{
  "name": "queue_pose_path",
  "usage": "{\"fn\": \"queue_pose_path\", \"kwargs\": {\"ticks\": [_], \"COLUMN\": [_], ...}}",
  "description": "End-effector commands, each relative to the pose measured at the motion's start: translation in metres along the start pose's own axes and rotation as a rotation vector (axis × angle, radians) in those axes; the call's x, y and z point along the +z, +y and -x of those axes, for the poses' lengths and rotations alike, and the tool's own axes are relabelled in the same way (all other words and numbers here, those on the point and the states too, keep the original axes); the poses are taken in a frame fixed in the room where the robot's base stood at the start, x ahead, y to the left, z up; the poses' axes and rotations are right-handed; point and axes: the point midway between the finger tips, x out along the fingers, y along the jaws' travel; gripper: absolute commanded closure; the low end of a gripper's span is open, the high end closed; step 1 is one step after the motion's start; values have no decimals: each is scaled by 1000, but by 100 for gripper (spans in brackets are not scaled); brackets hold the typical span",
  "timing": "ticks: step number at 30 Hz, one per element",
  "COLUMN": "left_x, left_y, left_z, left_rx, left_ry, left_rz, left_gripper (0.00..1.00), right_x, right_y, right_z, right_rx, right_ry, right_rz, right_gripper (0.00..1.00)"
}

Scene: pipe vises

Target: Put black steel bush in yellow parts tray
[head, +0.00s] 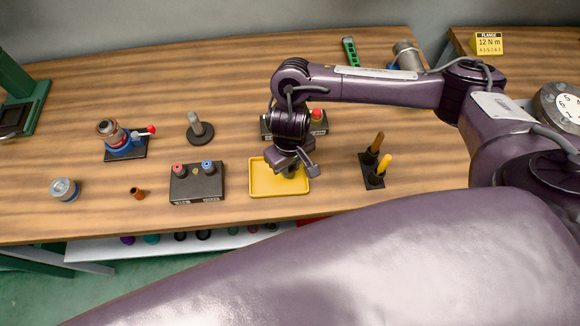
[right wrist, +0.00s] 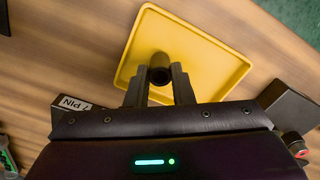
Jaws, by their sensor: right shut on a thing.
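The yellow parts tray (head: 262,183) lies on the wooden bench near its front edge. It also shows in the right wrist view (right wrist: 205,45). My right gripper (head: 290,170) is over the tray in the head view. In the right wrist view its fingers (right wrist: 160,82) are shut on the black steel bush (right wrist: 160,68), a short dark hollow cylinder. The bush is over the tray's area; I cannot tell whether it touches the tray floor. In the head view the bush is mostly hidden by the gripper. My left gripper is not in view.
A black block with red and blue tops (head: 197,184) stands just left of the tray. A black stand with orange and yellow handles (head: 373,170) is to the right. Another dark block (head: 318,123) sits behind the gripper. A blue vise (head: 122,140) is farther left.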

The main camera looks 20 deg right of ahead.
Motion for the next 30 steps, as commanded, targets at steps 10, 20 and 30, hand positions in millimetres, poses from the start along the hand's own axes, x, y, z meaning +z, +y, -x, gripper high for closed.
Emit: {"fn": "queue_pose_path", "kwargs": {"ticks": [10, 20, 30], "left_x": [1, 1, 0], "left_y": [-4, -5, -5], "left_z": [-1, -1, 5], "left_rx": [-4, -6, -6], "left_ry": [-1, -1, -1], "left_rz": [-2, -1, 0], "left_gripper": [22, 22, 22], "right_x": [0, 0, -2], "right_y": [0, 0, 0], "right_z": [-4, -6, 9], "right_rx": [0, 0, 1], "right_ry": [1, 1, 5], "right_rz": [0, 0, 2], "right_gripper": [100, 57, 57]}}
